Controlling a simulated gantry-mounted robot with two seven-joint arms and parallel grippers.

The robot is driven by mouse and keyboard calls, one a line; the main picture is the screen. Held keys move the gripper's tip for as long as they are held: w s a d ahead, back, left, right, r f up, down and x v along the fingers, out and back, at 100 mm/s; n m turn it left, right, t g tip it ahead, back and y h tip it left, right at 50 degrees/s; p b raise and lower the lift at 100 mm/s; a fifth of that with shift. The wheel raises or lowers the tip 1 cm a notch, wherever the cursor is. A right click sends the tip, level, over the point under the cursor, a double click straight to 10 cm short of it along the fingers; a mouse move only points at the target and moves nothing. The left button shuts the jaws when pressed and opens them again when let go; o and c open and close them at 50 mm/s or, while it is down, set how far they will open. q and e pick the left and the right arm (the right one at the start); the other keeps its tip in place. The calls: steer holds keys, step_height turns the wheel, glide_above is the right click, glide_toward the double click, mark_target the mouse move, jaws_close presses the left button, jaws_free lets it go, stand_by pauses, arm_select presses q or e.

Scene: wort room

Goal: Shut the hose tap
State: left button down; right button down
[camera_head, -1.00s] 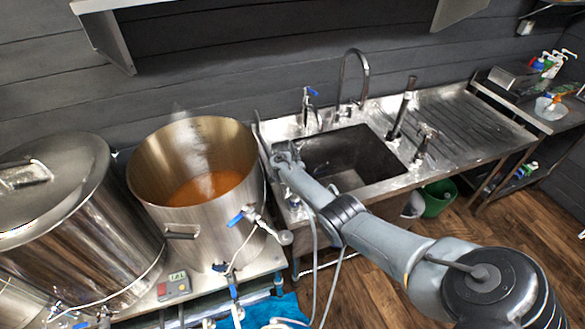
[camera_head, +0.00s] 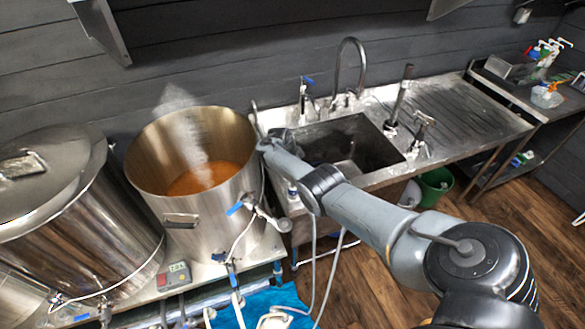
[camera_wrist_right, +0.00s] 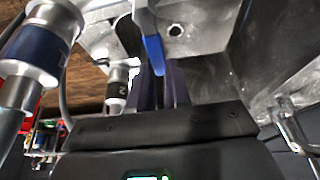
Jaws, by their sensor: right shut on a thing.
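My right gripper (camera_head: 268,140) is at the left edge of the sink, beside the kettle. In the right wrist view, its dark fingers (camera_wrist_right: 164,86) are shut on a blue lever (camera_wrist_right: 152,52), which points down between them. I take this lever to be the hose tap's; the tap body is mostly hidden, and in the head view the arm covers it. A white fitting with a dark blue band (camera_wrist_right: 38,50) stands left of the fingers in the wrist view. My left gripper is not in view.
The steaming open kettle (camera_head: 178,222) stands close left of my right gripper. The sink basin (camera_head: 350,145) lies to its right, with another blue-handled tap (camera_head: 304,95) behind. A blue-levered valve (camera_head: 240,206) is on the kettle. White hoses hang in front.

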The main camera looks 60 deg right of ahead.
stand_by(0.4)
steer(key=c, duration=1.1)
jaws_free()
steer(key=shift+s, duration=0.1)
steer(key=shift+o, duration=0.2)
steer(key=shift+r, duration=0.5)
step_height(320, 180, up, 4)
steer(key=shift+s+p, duration=0.15)
steer(key=shift+p, duration=1.05)
steer(key=s+r+p, duration=0.6)
steer(key=s+p, duration=0.3)
steer(key=s, duration=0.2)
steer(key=shift+s+d+p, duration=0.15)
steer(key=shift+d+p, duration=0.1)
steer(key=shift+p, duration=0.05)
